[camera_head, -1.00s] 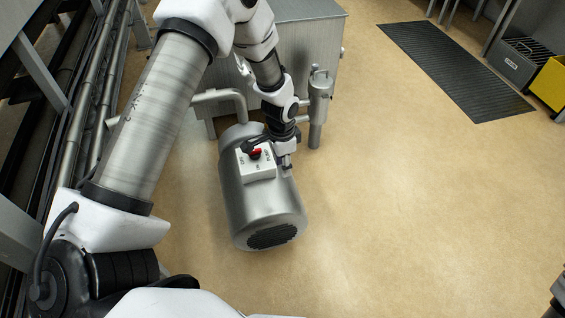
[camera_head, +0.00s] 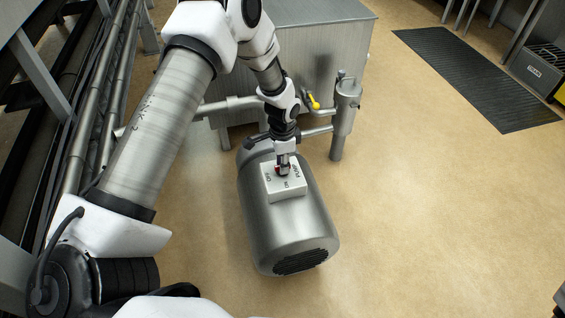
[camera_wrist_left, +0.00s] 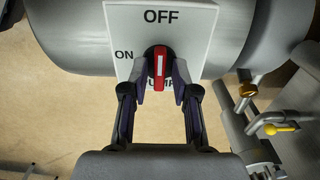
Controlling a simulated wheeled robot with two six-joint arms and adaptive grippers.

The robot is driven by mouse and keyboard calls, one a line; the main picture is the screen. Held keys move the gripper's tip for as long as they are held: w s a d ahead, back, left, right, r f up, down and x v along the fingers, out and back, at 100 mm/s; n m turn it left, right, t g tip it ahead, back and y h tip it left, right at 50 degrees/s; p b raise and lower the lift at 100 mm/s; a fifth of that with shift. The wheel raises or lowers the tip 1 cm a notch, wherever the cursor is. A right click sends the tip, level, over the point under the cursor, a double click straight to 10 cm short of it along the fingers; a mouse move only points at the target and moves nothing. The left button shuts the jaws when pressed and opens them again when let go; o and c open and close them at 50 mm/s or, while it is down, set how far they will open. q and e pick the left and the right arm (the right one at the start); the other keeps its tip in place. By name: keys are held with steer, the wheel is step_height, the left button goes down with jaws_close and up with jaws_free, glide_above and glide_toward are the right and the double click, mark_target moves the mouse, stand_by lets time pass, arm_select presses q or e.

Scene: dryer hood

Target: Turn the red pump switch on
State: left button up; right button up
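The red pump switch (camera_wrist_left: 160,66) has a pale stripe on its handle and sits on a white plate (camera_wrist_left: 200,30). The plate is marked OFF at the top, ON at the left and PUMP below in the left wrist view. The handle lies in line with the OFF label. The plate (camera_head: 288,191) is on top of a grey cylindrical pump motor (camera_head: 290,230). My left gripper (camera_head: 284,170) is over the switch, its fingers (camera_wrist_left: 161,78) on either side of the handle, with narrow gaps showing. My right gripper is not clearly in view.
A grey metal tank (camera_head: 310,50) stands behind the motor. Pipes and a yellow-handled valve (camera_head: 313,101) are beside it, near an upright metal cylinder (camera_head: 346,105). Metal pipework runs along the left. The floor to the right is clear up to a black mat (camera_head: 475,75).

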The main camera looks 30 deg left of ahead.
arm_select(q)
jaws_close()
steer(key=shift+r+n+p, duration=0.2)
steer(key=shift+n+p, duration=0.4)
steer(key=shift+p, duration=0.4)
steer(key=n+p, duration=0.8)
steer(key=p, duration=0.1)
steer(key=n+p, duration=0.4)
steer(key=shift+n, duration=0.4)
steer(key=shift+f+n+p, duration=0.15)
steer(key=shift+n+p, duration=0.95)
steer(key=shift+n, duration=0.9)
